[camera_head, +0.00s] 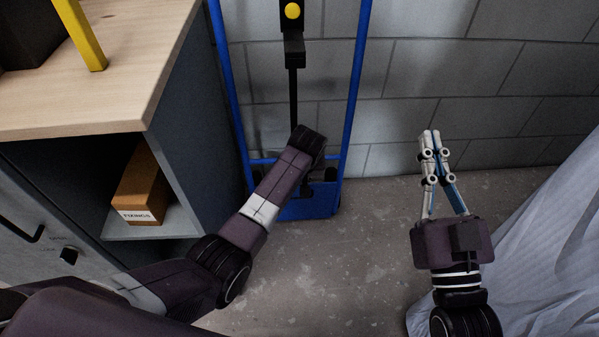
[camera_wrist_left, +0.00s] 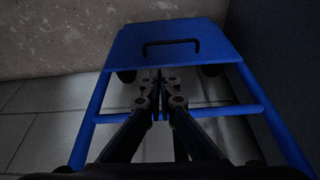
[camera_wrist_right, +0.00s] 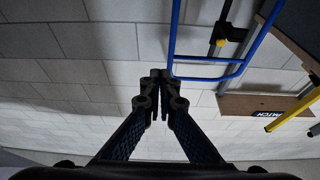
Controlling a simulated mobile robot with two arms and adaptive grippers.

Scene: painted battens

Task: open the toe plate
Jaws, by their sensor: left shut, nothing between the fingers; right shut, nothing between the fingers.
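A blue hand truck stands against the wall; its toe plate (camera_head: 305,212) is low, near the floor. In the left wrist view the toe plate (camera_wrist_left: 170,40) shows a black bar handle (camera_wrist_left: 171,43) across it. I cannot tell its exact tilt. My left gripper (camera_wrist_left: 159,80) is shut and empty between the truck's side rails, apart from the handle as far as I see. In the head view my left wrist hides its fingers and part of the plate. My right gripper (camera_head: 430,135) is shut and empty, to the right of the truck, over the floor by the wall.
A bench (camera_head: 120,85) with an open shelf stands at the left, with a FIXINGS box (camera_head: 141,190) on the shelf. A pale draped sheet (camera_head: 545,245) fills the right. Speckled floor (camera_head: 375,225) is clear between. The truck's blue tubes (camera_head: 356,90) rise along the block wall.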

